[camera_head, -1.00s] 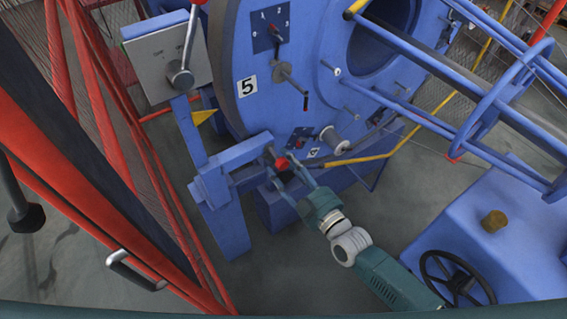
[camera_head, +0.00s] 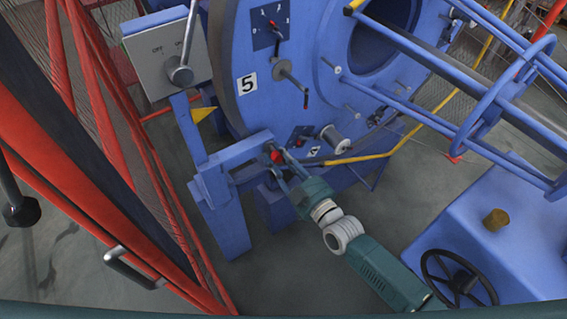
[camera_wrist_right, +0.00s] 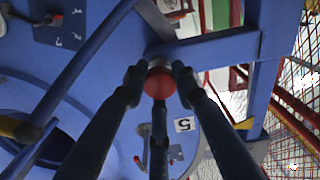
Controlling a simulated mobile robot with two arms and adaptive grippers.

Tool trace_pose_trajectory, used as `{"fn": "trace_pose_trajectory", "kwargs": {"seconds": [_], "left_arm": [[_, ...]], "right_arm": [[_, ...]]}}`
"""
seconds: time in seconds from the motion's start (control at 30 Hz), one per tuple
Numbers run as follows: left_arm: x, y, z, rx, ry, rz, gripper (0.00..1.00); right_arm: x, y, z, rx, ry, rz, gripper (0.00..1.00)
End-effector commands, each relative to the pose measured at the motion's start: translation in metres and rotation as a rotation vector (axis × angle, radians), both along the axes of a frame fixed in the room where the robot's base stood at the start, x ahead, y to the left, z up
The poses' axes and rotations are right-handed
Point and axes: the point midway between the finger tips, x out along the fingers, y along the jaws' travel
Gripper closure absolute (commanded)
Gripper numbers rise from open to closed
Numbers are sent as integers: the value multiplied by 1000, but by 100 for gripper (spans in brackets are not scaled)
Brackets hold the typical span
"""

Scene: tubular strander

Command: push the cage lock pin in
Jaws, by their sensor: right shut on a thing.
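The cage lock pin shows as a red ball knob (camera_head: 276,156) at the blue bracket (camera_head: 236,152) beside the large blue disc marked 5. In the right wrist view the red knob (camera_wrist_right: 159,84) sits between the fingertips. My right gripper (camera_head: 279,162) reaches in from the lower right and is shut on the knob. The pin's shaft is mostly hidden behind the knob and fingers. My left gripper is not in view.
A grey switch box (camera_head: 168,58) with a lever stands at the upper left. Red frame bars and mesh fill the left side. A blue housing (camera_head: 480,235) with a black handwheel (camera_head: 458,280) stands at the lower right. Bare floor lies below the bracket.

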Motion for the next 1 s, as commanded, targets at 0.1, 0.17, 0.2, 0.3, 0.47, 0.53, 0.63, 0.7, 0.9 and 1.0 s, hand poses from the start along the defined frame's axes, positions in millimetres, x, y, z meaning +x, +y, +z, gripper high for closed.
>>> {"fn": "trace_pose_trajectory", "kwargs": {"seconds": [0.1,0.17,0.2,0.3,0.47,0.53,0.63,0.7,0.9,1.0], "left_arm": [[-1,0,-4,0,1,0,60],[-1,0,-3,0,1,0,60],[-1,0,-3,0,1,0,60],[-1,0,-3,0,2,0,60],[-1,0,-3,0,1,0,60],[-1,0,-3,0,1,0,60],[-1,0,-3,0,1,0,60],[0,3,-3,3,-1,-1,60],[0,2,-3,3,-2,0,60],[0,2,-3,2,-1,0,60]], "right_arm": [[9,6,1,3,-2,0,100],[8,6,2,3,-2,0,100],[8,6,2,3,-2,0,100],[8,6,2,2,-3,0,100],[8,6,2,2,-3,0,52],[8,5,2,2,-3,0,52],[8,5,1,1,-2,0,52],[7,5,1,1,-2,0,52],[-9,-7,-1,0,1,0,52],[-27,-18,-1,0,2,-1,52]]}}
